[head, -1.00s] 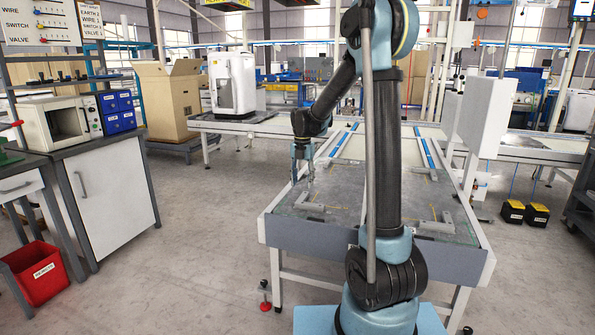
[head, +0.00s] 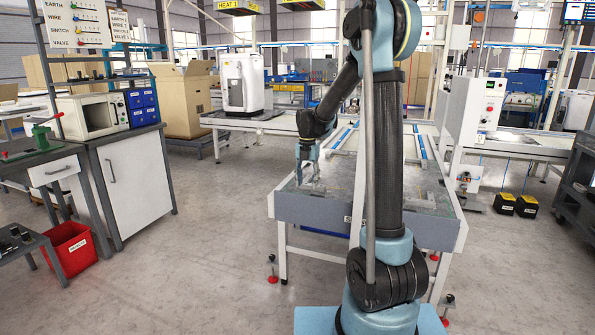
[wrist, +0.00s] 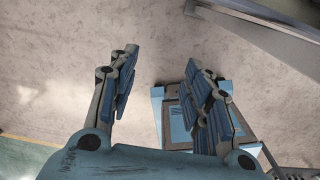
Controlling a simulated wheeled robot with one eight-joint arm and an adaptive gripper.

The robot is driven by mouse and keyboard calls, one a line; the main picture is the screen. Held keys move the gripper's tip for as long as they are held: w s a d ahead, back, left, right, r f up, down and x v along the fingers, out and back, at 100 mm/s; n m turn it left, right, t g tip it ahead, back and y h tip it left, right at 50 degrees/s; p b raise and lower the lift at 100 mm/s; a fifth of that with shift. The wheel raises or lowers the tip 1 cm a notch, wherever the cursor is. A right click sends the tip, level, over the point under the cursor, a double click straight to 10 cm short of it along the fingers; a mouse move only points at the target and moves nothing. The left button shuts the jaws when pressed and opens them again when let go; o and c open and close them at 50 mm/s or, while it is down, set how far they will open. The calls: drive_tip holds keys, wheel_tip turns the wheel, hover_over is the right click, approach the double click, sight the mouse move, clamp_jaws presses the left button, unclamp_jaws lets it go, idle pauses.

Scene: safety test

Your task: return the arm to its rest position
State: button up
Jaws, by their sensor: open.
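My gripper (head: 308,172) hangs at the end of my bent arm, seen in the head view over the left side of the grey-topped work table (head: 335,208). In the wrist view my gripper (wrist: 165,95) shows its two fingers spread wide apart, open, with nothing between them. From the head view I cannot tell the exact gap between the fingertips and the table.
A workbench (head: 135,185) with a small oven (head: 90,116) stands left, a red bin (head: 70,252) below it. A white machine (head: 243,82) stands behind. Yellow-black boxes (head: 515,205) and a dark cart (head: 580,185) are at right. Floor between workbench and table is clear.

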drive_tip(key=s+d+r+m, duration=0.2)
drive_tip(key=s+d+m, duration=0.25)
drive_tip(key=s, duration=0.25)
drive_tip(key=s+d+r+m+t, duration=0.1)
drive_tip(key=s+d+m, duration=0.2)
drive_tip(key=s+m, duration=0.35)
drive_tip(key=s+d+r+m, duration=0.2)
drive_tip(key=s+d+m, duration=0.1)
drive_tip(key=s+m, duration=0.3)
drive_tip(key=s+d+f+m, duration=0.2)
drive_tip(key=s+f+m, duration=0.2)
drive_tip(key=s+m, duration=0.3)
drive_tip(key=s+d+f+m+t, duration=0.1)
drive_tip(key=s+f+m, duration=0.4)
drive_tip(key=s, duration=0.6)
drive_tip(key=d+m, duration=0.1)
drive_tip(key=m, duration=0.1)
drive_tip(key=shift+d+m, duration=0.4)
drive_tip(key=shift+w+f, duration=0.2)
drive_tip(key=shift+w, duration=0.25)
